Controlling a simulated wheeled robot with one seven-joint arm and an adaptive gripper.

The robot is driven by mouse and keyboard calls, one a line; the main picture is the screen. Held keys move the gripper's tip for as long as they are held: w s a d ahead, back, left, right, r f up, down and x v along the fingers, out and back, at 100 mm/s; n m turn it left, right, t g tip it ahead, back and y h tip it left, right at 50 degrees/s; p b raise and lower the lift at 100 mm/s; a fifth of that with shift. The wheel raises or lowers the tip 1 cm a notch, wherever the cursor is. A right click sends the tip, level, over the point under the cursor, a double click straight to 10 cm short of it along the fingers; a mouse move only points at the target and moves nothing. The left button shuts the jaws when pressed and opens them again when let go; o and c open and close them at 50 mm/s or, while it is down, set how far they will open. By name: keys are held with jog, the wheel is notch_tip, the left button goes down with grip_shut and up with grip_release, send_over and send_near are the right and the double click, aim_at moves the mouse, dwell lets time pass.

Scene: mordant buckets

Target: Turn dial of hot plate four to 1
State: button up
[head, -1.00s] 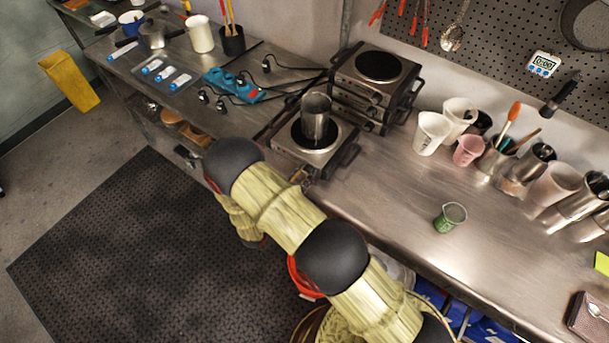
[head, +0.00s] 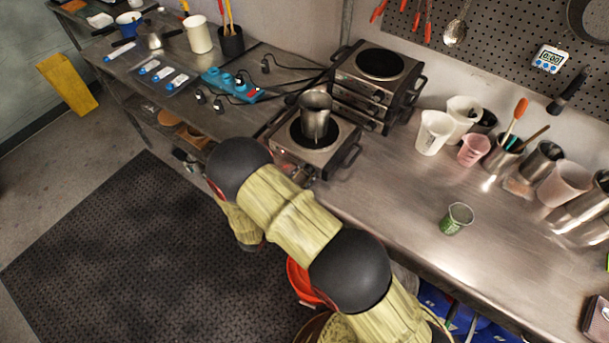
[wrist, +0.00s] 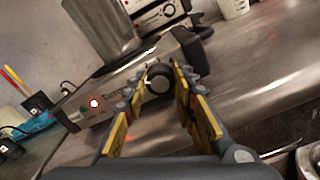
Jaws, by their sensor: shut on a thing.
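The front hot plate (head: 325,154) stands at the counter's front edge with a metal pot (head: 316,115) on its round plate. My gripper (wrist: 161,79) is shut on this dial, with one yellow-padded finger on each side. The dial's setting is too small to read. In the head view my arm hides the gripper and dial.
Stacked hot plates (head: 378,82) stand behind, to the right. White cups (head: 433,132) and a green beaker (head: 457,218) stand further right. A blue power strip (head: 228,82) with cables lies to the left. A red bucket (head: 302,278) is below the counter.

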jog(key=o, duration=1.2)
jog(key=shift+c, duration=0.2)
jog(key=v, duration=1.2)
jog(key=shift+a, duration=0.1)
